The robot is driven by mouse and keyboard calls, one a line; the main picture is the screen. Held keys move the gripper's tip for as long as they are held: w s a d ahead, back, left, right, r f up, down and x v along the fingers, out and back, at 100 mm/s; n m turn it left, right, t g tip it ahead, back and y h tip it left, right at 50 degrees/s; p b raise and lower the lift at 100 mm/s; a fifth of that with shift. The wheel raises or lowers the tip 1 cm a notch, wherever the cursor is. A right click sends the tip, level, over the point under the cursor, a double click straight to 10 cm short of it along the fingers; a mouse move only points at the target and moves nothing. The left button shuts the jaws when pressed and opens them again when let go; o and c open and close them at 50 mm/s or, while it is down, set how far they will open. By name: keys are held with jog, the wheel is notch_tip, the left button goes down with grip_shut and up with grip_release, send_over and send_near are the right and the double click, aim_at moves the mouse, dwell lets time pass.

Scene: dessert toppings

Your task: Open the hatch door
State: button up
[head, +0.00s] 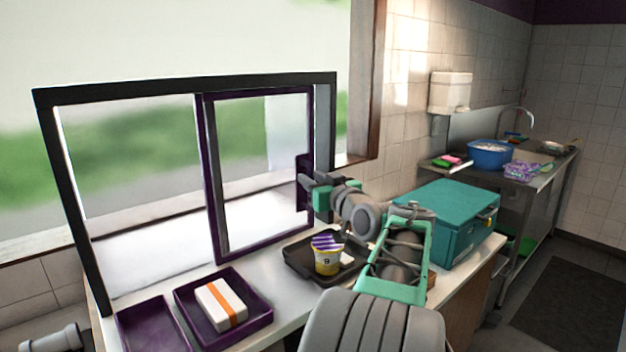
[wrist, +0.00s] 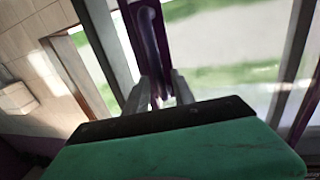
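The hatch has a black frame (head: 185,82) standing on the counter. Its purple-framed sliding door (head: 209,165) fills the right half, close to the right post. A dark purple handle (head: 303,181) is on the door's right edge; in the wrist view the handle (wrist: 150,38) runs up from between my fingertips. My gripper (head: 309,187) is at the handle, with its fingers apart on either side of it in the wrist view (wrist: 161,84). Whether the fingers touch the handle is not clear.
A black tray (head: 296,262) with a yellow-and-purple cup (head: 327,258) lies below my arm. A purple tray (head: 258,327) holds a white box with an orange band (head: 221,305). A teal case (head: 451,220) stands on the right, near my forearm.

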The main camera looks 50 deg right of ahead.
grip_shut()
dwell(1.2)
